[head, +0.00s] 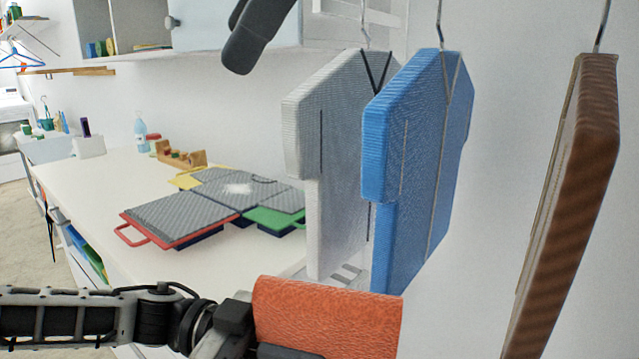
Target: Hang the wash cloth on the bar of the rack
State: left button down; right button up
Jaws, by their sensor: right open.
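An orange textured cloth (326,314), which looks like the wash cloth, is at the bottom centre, with a straight top edge and its lower part cut off by the frame. My right gripper (233,46) shows as dark fingers at the top, open and empty, well above the cloth. White rails (362,14) at the top centre may be part of the rack; which one is the bar is unclear.
A white garment (335,150), a blue garment (415,150) and a brown panel (570,200) hang from hooks on the right. A white counter (85,190) on the left carries folded grey-topped cases (190,215), a wooden caddy (180,155) and a blue bottle (140,132).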

aim_at(319, 286)
pick_arm(q)
jog(key=shift+w, duration=0.15)
pick_arm(e)
jog(key=d+f+m+h, duration=0.1)
jog(key=f+m+h, duration=0.1)
jog(key=f, duration=0.6)
jog(key=w+d+f+m+g+h, duration=0.1)
jog(key=d+f+h, duration=0.1)
jog(key=f, duration=0.7)
jog(key=w+d+f+m+g+h, duration=0.1)
jog(key=f+m+h, duration=0.1)
jog(key=f, duration=0.7)
jog(key=shift+w+d+m+h, duration=0.15)
jog(key=shift+m+h, duration=0.15)
jog(key=shift+h, duration=0.2)
jog(key=c, duration=1.1)
pick_arm(q)
jog(key=c, duration=1.5)
grip_release()
pick_arm(e)
jog(key=shift+o, duration=0.2)
